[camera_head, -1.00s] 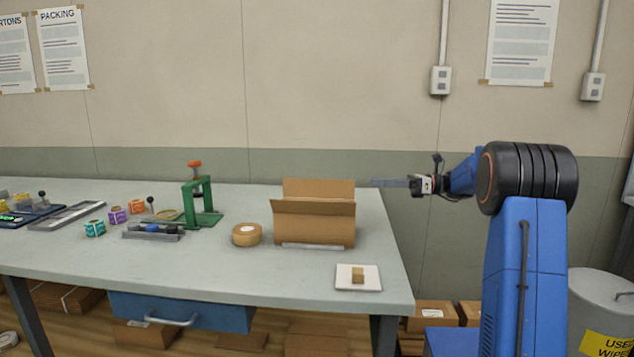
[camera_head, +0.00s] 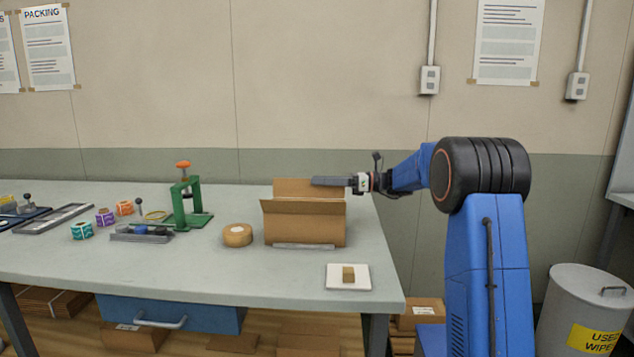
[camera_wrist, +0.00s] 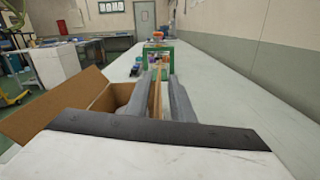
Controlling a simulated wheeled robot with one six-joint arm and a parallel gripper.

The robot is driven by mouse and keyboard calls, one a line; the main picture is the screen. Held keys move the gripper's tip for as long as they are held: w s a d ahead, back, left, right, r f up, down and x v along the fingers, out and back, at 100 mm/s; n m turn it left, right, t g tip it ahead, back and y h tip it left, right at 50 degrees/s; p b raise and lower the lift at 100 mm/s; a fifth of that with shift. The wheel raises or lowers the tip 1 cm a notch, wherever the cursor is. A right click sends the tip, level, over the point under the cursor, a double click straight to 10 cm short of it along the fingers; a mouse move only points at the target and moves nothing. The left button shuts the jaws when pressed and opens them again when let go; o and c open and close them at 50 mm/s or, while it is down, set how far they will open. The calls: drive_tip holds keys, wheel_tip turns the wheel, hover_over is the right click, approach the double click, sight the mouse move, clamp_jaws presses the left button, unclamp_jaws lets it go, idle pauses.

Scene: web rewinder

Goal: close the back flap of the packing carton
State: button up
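The packing carton (camera_head: 305,228) stands open on the grey-green table. Its back flap (camera_head: 292,188) stands upright, and its front flap (camera_head: 303,206) leans outward toward me. My gripper (camera_head: 316,181) reaches in from the right at the height of the back flap's top, with its near finger in front of the flap. In the wrist view the two grey fingers of my gripper (camera_wrist: 159,78) are apart, with the thin edge of the back flap (camera_wrist: 157,97) between them. The front flap (camera_wrist: 48,108) spreads to the left there. The carton's inside is mostly hidden by the fingers.
The wall runs behind the table. A grey bin (camera_head: 585,310) stands at right.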

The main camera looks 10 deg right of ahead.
drive_tip(key=shift+w+a, duration=0.25)
drive_tip(key=shift+a, duration=0.45)
drive_tip(key=shift+c, duration=0.3)
clamp_jaws()
